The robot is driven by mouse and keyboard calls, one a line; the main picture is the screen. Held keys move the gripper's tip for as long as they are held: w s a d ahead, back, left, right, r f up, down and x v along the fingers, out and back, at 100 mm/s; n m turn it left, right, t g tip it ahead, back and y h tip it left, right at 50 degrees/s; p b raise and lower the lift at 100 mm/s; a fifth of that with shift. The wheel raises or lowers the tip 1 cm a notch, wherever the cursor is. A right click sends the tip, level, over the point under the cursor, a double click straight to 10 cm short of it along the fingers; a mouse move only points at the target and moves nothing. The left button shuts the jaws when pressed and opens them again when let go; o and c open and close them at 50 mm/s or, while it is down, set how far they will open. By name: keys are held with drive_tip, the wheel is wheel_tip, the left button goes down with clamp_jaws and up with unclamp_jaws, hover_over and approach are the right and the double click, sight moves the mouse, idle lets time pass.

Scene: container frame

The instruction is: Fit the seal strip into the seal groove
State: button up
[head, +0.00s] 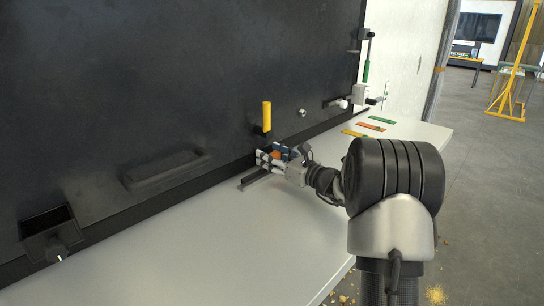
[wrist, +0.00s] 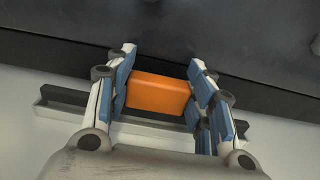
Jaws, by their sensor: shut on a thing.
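My gripper (wrist: 160,92) is shut on an orange block (wrist: 160,93), with a blue pad on each side of it. The block looks like the seal strip or a grip on it; I cannot tell which. A dark grey channel (wrist: 60,104), likely the seal groove, runs crosswise below and behind the block on the pale shelf. The block hides its middle, so I cannot tell whether they touch. In the head view my gripper (head: 268,158) is low over the shelf by the black panel, and the channel's left end (head: 252,178) sticks out beside it.
The black panel (head: 150,90) rises along the back of the pale shelf (head: 220,235). A yellow handle (head: 267,116) stands out above my gripper. A black box (head: 48,233) is at the lower left. Flat coloured pieces (head: 370,126) lie to the right. The shelf's front left is clear.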

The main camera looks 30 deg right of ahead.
drive_tip(key=shift+f+b, duration=0.7)
drive_tip(key=shift+f, duration=0.3)
drive_tip(key=o, duration=1.1)
drive_tip(key=shift+f, duration=0.1)
drive_tip(key=shift+o, duration=0.2)
